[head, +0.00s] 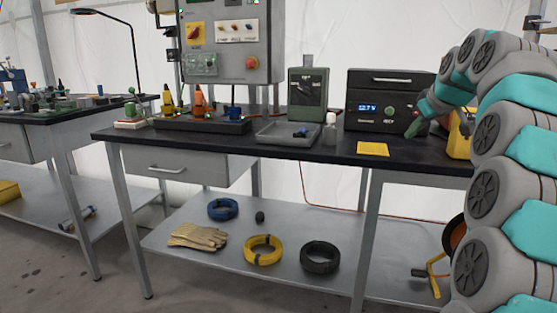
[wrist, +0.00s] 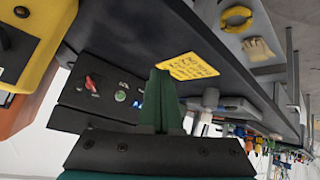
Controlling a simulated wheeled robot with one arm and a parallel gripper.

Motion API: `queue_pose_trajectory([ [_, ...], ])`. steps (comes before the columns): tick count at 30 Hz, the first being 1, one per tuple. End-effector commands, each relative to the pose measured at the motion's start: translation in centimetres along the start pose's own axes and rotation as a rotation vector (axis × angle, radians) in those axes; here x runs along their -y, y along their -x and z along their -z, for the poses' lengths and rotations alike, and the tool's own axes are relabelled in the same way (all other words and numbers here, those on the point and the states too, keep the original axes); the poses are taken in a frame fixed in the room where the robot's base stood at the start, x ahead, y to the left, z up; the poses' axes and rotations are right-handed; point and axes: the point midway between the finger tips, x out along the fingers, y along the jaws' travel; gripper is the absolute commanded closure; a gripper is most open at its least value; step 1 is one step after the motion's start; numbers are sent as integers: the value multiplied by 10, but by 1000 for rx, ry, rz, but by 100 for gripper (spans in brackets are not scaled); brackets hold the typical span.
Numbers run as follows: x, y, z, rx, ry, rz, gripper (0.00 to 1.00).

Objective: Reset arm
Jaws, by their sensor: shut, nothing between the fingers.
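My gripper (head: 413,127) is on the right in the head view, above the workbench and in front of the right side of the black power unit (head: 388,102). Its green fingers (wrist: 157,102) also show in the wrist view, pressed together with nothing between them. My arm comes in from the right edge of the head view, bent over the bench. The gripper appears apart from the bench top (head: 300,155). The power unit has a lit blue display and a handle on top.
A yellow note (head: 373,149) lies on the bench. A yellow device (head: 459,135) stands close by my gripper, partly hidden by my arm. A grey tray (head: 287,134), a white bottle (head: 330,130) and a green-grey box (head: 307,95) stand left. Cable coils (head: 263,250) and gloves (head: 197,236) lie below.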

Motion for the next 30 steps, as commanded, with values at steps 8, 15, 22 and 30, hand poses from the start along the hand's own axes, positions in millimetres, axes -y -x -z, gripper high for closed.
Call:
queue_pose_trajectory([
  [8, 38, 0, -14, 49, -24, 52, 100],
  [15, 90, 0, -41, 129, -61, 114, 100],
  [22, 172, 7, -104, 282, -113, 186, 100],
  [30, 262, 28, -211, 497, -181, 223, 100],
])
